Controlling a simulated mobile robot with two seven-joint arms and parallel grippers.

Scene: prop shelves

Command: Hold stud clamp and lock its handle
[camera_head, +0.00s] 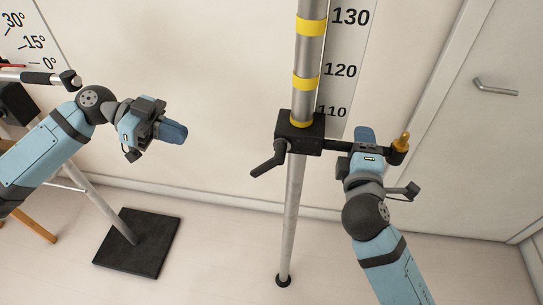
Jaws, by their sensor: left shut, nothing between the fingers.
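The stud clamp (301,135) is a black block around the upright metal pole (296,190), just below its lowest yellow band. Its black handle (268,160) hangs at the block's lower left, angled down to the left. A black bar runs right from the block to a brass-coloured stud (402,143). My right gripper (365,136) is at this bar, fingers pointing away behind it, and appears shut on it; the far finger is partly hidden. My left gripper (171,131) is shut and empty, in the air to the left of the handle, well apart from it.
A height scale (345,60) stands behind the pole. At left are a stand with a black square base (140,243), a horizontal bar (40,77) and an angle chart (30,40). A door with a handle (495,87) is at right. Free air lies between my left gripper and the clamp handle.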

